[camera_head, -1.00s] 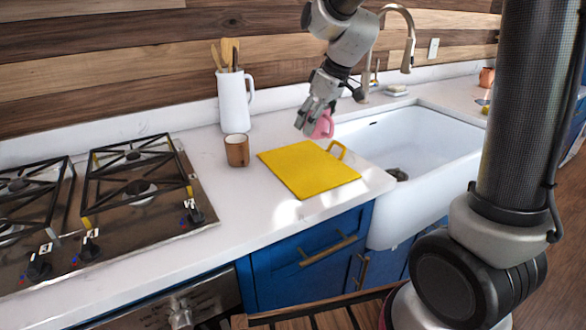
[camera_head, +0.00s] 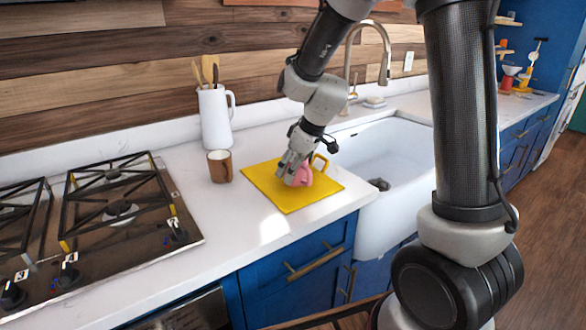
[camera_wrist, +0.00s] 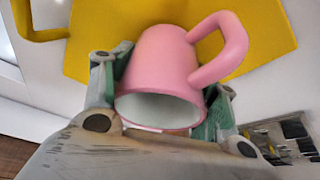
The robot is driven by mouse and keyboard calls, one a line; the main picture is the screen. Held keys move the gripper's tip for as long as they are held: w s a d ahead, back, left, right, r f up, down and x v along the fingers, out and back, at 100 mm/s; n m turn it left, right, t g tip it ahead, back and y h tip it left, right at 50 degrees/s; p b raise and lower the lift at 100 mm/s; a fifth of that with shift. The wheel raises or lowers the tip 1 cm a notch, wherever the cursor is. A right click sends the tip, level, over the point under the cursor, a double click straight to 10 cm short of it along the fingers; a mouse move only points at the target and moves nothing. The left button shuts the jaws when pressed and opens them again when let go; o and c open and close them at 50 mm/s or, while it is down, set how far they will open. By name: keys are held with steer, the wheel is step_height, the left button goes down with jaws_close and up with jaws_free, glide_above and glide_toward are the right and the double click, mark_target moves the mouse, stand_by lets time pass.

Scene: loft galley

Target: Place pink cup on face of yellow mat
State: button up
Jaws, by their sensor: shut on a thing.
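The pink cup (camera_head: 302,176) is held in my gripper (camera_head: 290,172), over the middle of the yellow mat (camera_head: 272,198). In the wrist view the cup (camera_wrist: 160,62) lies between the two fingers of my gripper (camera_wrist: 165,85), its white-lined opening facing my wrist and its handle toward the upper right. The yellow mat (camera_wrist: 88,40) shows behind the cup, with its loop handle at the upper left. The mat lies flat on the white counter. I cannot tell whether the cup touches the mat; its underside is hidden.
A brown mug (camera_head: 220,166) stands left of the mat, with a white pitcher of utensils (camera_head: 215,118) behind it. A gas stove (camera_head: 115,215) is at the left. A white sink (camera_head: 400,150) with a tall faucet (camera_head: 385,68) is at the right.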

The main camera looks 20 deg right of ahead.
steer(key=o, duration=1.1)
steer(key=shift+f, duration=0.1)
steer(key=shift+o, duration=0.2)
steer(key=v, duration=1.2)
steer(key=s+d+r+m+h, duration=0.1)
steer(key=s+d+m, duration=0.3)
steer(key=s, duration=0.7)
steer(key=s+d+r+m+h, duration=0.1)
steer(key=s+d+r+m, duration=0.2)
steer(key=s+d, duration=0.5)
steer(key=s+m, duration=0.1)
steer(key=s, duration=0.3)
steer(key=shift+s+t+h, duration=0.25)
steer(key=shift+t+h, duration=0.15)
